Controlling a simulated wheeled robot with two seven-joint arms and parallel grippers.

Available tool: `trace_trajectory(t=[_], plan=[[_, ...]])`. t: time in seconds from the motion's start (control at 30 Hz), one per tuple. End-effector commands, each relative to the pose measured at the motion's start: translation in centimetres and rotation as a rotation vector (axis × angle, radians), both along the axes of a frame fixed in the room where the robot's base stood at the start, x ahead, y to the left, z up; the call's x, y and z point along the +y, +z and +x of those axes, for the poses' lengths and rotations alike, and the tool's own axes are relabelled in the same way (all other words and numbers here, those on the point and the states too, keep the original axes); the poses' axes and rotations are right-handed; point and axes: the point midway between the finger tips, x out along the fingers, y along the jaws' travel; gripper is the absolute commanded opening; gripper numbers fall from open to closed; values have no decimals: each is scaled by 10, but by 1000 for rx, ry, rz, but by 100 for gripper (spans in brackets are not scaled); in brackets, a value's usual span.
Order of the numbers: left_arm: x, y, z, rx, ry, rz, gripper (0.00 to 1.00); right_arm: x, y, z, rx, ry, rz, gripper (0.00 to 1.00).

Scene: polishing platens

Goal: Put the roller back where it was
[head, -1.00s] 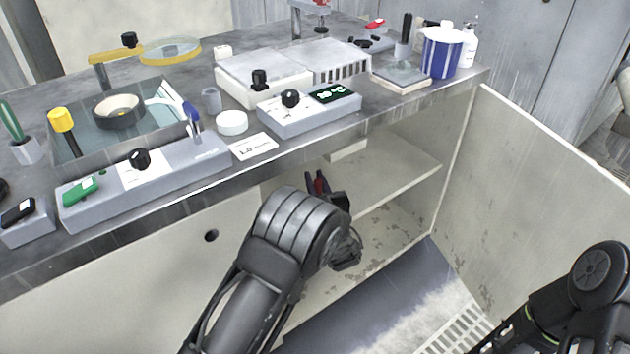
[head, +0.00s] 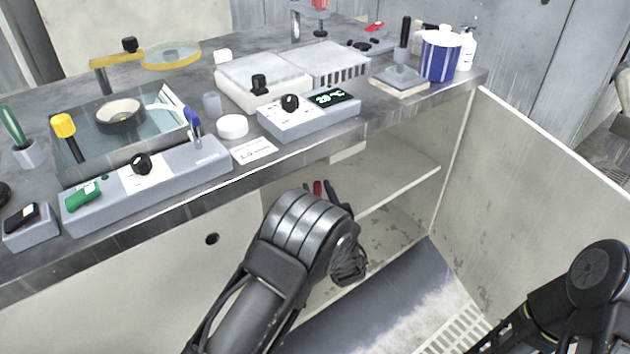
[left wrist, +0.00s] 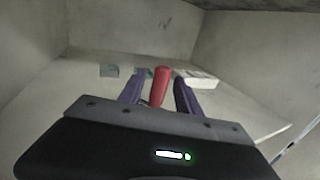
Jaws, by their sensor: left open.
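A red handle (left wrist: 161,84), which I take to be the roller's, stands out between my left gripper's fingers in the left wrist view. Its far part is hidden, and so is any roller head. My left gripper (left wrist: 158,92) is open, one dark finger on each side of the handle. I cannot tell whether either finger touches it. In the head view the red handle (head: 317,188) shows small inside the open cabinet, just above the shelf level, partly behind my left wrist. My right forearm shows at the lower right; its gripper is out of view.
The cabinet shelf (head: 400,187) lies under the bench top (head: 330,137). A pale block (left wrist: 196,79) and a small greenish block (left wrist: 109,71) are on the shelf. An open cabinet door (head: 550,190) stands at the right. Control boxes and a striped blue pot (head: 440,55) fill the bench top.

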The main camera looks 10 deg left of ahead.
Motion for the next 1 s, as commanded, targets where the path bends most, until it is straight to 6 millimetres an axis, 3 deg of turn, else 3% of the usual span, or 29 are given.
trace_trajectory(t=[0.2,0.4,1.0], plan=[[-23,3,-41,2,-4,2,40,0,18,-2,7,4,1,36],[-37,1,-68,1,-2,2,40,-1,25,-4,11,5,2,36],[-39,-1,-75,0,0,0,40,-1,25,-4,12,5,2,36]])
